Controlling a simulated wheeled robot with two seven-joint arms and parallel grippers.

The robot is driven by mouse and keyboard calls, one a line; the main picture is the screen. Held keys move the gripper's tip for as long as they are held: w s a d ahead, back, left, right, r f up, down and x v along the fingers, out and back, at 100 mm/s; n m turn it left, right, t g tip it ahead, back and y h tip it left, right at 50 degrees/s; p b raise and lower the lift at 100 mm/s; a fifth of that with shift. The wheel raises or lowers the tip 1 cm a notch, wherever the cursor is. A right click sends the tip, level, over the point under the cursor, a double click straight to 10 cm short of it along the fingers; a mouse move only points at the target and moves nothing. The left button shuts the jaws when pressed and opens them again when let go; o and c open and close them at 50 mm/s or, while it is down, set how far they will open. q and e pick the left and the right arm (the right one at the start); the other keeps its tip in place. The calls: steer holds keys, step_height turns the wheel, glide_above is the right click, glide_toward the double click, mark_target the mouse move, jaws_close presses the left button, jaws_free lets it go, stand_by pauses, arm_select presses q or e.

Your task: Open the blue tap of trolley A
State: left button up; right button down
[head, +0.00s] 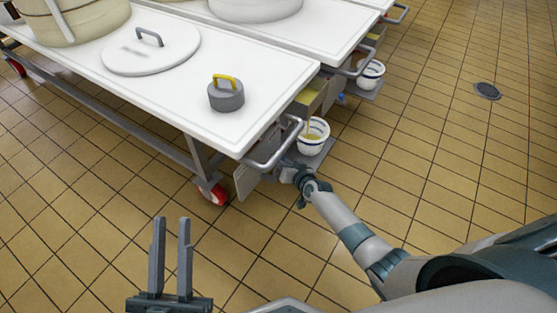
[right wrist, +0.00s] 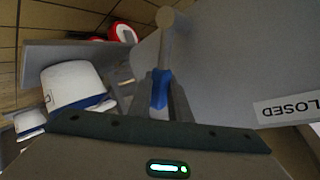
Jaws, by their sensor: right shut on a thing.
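The nearest trolley (head: 215,117) has a white top; no letter A can be read on it. In the right wrist view, the blue tap handle (right wrist: 160,90) sits between my right gripper's fingers. A grey rod with a round end shows just beyond it. In the head view my right gripper (head: 288,172) is low at the trolley's end, below the metal push bar (head: 272,152), and the tap is hidden there. A sign reading "LOSED", cut off and upside down (right wrist: 288,108), is on a grey panel. My left gripper (head: 172,222) is open and empty, above the floor.
A white, blue-rimmed bowl (head: 314,137) with yellowish contents stands on a low shelf beside my right gripper. A grey weight (head: 226,97) and a lid (head: 152,50) lie on the trolley. A second trolley stands behind.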

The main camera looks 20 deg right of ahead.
steer(key=c, duration=1.9)
jaws_free()
arm_select(q)
steer(key=shift+w, duration=0.1)
arm_select(e)
steer(key=shift+d, duration=0.1)
arm_select(q)
steer(key=shift+f, duration=0.1)
arm_select(e)
steer(key=shift+s, duration=0.15)
